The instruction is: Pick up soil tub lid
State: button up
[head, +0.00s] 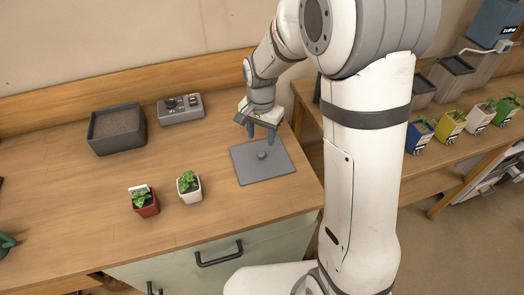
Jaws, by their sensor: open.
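The soil tub lid (266,171) is a flat grey square plate with a small round knob in its middle. It lies flat on the wooden counter near the right end. My gripper (261,136) is open and points down above the far part of the lid, with its fingers apart and nothing between them. The fingertips look above and behind the knob; the exact height gap is hard to tell. The grey soil tub (117,128) stands open at the back left, with brown soil showing inside.
A red pot (146,204) and a white pot (190,190) with seedlings stand left of the lid. Several potted plants stand on a shelf at right, beyond my arm. The counter's front left is mostly clear.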

aim_at(261, 153)
jog(key=f, duration=0.3)
jog(key=f+p, duration=0.1)
jog(key=f, duration=0.2)
jog(key=shift+s+f, duration=0.2)
jog(key=shift+f, duration=0.15)
grip_shut()
